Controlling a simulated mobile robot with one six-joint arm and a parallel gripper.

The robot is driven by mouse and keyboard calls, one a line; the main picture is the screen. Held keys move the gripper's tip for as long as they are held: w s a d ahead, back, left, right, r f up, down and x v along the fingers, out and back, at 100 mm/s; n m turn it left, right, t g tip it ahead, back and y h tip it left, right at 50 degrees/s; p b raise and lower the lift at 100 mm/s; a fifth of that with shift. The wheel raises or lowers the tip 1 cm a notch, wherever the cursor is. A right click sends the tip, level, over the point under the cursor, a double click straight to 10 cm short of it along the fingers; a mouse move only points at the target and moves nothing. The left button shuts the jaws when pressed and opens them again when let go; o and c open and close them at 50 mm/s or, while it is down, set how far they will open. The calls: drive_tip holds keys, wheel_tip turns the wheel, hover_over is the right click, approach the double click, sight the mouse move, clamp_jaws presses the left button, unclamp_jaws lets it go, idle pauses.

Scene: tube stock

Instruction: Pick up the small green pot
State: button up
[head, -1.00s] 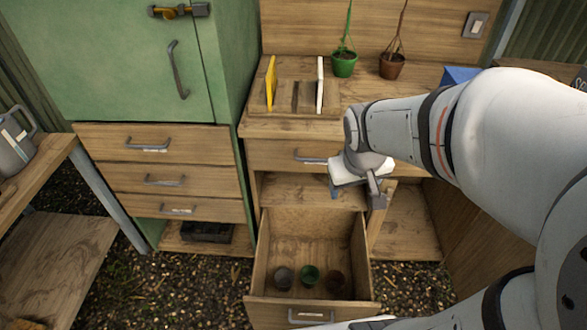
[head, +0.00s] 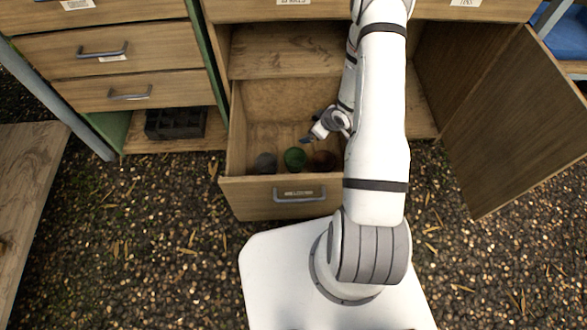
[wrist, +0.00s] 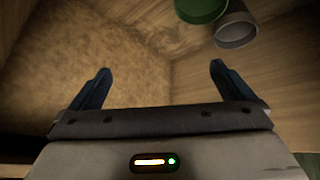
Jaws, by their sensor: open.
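The small green pot (head: 295,158) stands in the open drawer (head: 233,192), between a grey pot (head: 265,163) on its left and a brown pot (head: 322,160) on its right. In the wrist view the green pot (wrist: 200,8) is cut off by the top edge, with the grey pot (wrist: 236,27) beside it. My gripper (head: 306,140) is over the drawer, just above and behind the green pot. In the wrist view its two fingers (wrist: 158,85) are spread, with nothing between them. My arm partly hides the brown pot.
The drawer's front panel with its handle (head: 299,195) is on the near side of the pots. An open cabinet door (head: 515,125) stands to the right. A black tray (head: 175,123) sits on the low shelf at left. Gravel ground is clear around the drawer.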

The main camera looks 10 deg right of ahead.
sight(288, 158)
drive_tip(key=a+f+y+b, duration=0.1)
drive_tip(key=a+f+b, duration=0.1)
drive_tip(key=f, duration=0.3)
drive_tip(key=a+f+b, duration=0.2)
drive_tip(key=f, duration=0.4)
drive_tip(key=a+f+y+b, duration=0.1)
drive_tip(key=a+f, duration=0.2)
drive_tip(key=f, duration=0.3)
drive_tip(key=shift+s+f+n+y+b, duration=0.15)
drive_tip(key=shift+f+n+y+b, duration=0.15)
drive_tip(key=shift+b, duration=0.1)
drive_tip(key=shift+r, duration=0.15)
drive_tip(key=shift+c, duration=0.4)
drive_tip(key=shift+d, duration=0.1)
drive_tip(key=c, duration=0.9)
